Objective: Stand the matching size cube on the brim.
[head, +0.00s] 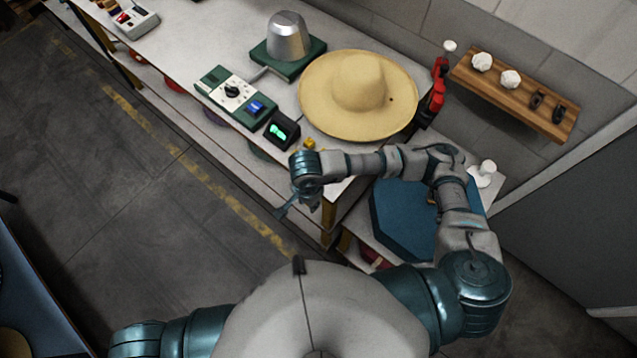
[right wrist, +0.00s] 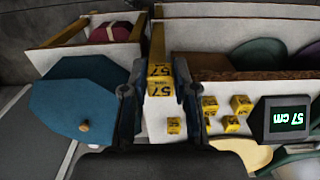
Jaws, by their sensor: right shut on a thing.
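My right gripper (head: 297,207) hangs beyond the table's front edge. In the right wrist view, my right gripper (right wrist: 158,98) is shut on a yellow cube (right wrist: 160,77) marked 57. A straw hat (head: 358,82) with a wide brim (head: 325,118) rests on the table, to the right of and farther back than my right gripper. A small display (head: 281,130) glows green; in the right wrist view the display (right wrist: 289,119) reads 57 cm, upside down. Several loose yellow cubes (right wrist: 241,104) lie beside it. My left gripper is out of view.
A metal hat block on a green base (head: 289,40) and a control box with a dial (head: 232,92) stand on the table (head: 215,45). A wooden shelf (head: 520,95) is on the wall.

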